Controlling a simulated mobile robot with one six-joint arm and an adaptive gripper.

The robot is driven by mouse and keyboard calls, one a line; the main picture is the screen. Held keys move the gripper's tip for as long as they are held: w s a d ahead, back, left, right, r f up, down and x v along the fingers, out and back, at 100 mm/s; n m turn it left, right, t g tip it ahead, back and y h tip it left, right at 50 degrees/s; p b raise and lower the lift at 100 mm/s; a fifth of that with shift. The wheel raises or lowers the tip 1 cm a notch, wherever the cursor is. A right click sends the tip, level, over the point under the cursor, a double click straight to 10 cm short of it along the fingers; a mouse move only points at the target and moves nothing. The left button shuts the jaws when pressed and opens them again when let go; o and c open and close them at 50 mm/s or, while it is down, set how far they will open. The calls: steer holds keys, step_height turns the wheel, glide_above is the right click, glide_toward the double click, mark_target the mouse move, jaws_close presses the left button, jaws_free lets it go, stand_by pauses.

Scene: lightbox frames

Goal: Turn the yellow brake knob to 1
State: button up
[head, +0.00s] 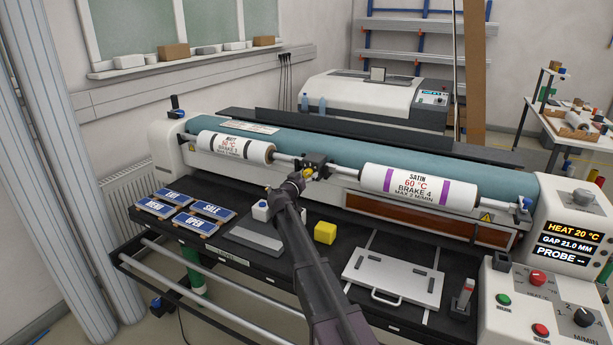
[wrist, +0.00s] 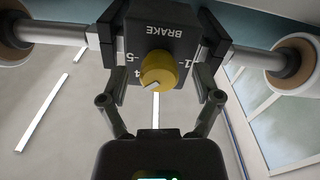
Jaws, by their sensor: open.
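The yellow brake knob (wrist: 158,68) sits on a dark block (wrist: 165,38) lettered BRAKE in the wrist view. Digits 5 and 4 show left of the knob and a 1 to its right. A short pale mark is on the knob's lower face; its exact reading is hard to tell. My gripper (wrist: 163,80) is open, with one finger on each side of the knob and gaps between. In the head view my gripper (head: 305,179) is at the block on the shaft between the two rolls, and the knob is mostly hidden by it.
The MATT roll (head: 235,147) and SATIN roll (head: 405,186) flank the block on the shaft. Below on the black table lie blue signs (head: 210,211), a yellow cube (head: 325,232) and a pale tray (head: 392,276). The control panel (head: 540,315) stands at right.

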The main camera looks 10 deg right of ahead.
steer(key=shift+w+d, duration=0.25)
steer(key=shift+w, duration=0.05)
jaws_close()
